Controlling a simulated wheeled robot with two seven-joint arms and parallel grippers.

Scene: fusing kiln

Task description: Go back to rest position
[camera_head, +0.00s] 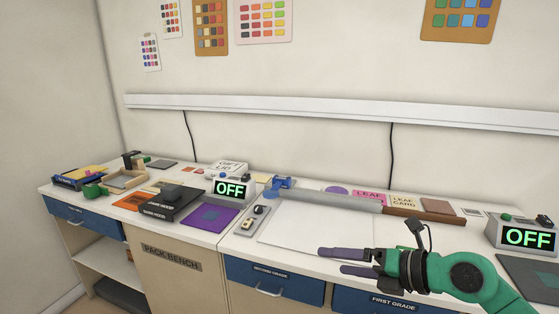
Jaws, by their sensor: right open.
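My right gripper (343,262) comes in from the lower right on a green arm. Its two purple fingers point left and stand apart, with nothing between them. In the picture it overlaps the front edge of the bench, just before a large white sheet (300,235) on the bench top. My left gripper is not in view.
The bench (222,243) runs along the wall. A control box reading OFF (232,189) stands mid-bench, another (527,236) at the right. A long grey roller (330,199) lies behind the white sheet. Dark boxes (172,204) and a purple mat (211,217) sit left.

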